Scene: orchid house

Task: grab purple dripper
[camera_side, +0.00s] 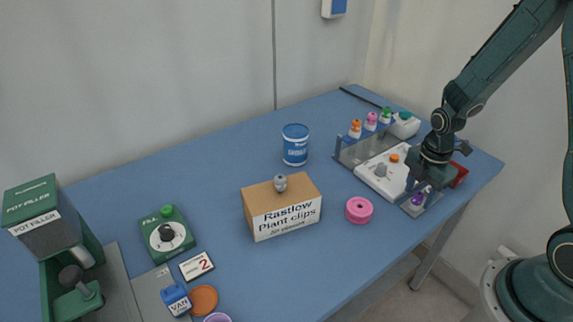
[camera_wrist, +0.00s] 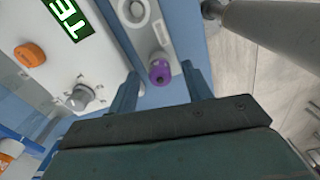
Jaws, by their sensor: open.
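The purple dripper (camera_side: 417,199) sits on a narrow grey strip at the front right of the table, low beside my gripper. In the wrist view the purple dripper (camera_wrist: 160,72) lies between the two finger lines, just beyond the fingertips or level with them; I cannot tell which. My gripper (camera_side: 416,188) points down over the strip, and in the wrist view my gripper (camera_wrist: 160,78) shows its two blue fingers apart, with clear gaps on both sides of the dripper. Nothing is held.
A white device (camera_side: 383,172) with an orange knob and a grey knob stands left of my gripper. A grey rack (camera_side: 350,152) with several coloured-top bottles is behind it. A red item (camera_side: 459,175) lies to the right. A pink roll (camera_side: 359,210) and a clips box (camera_side: 282,207) stand further left.

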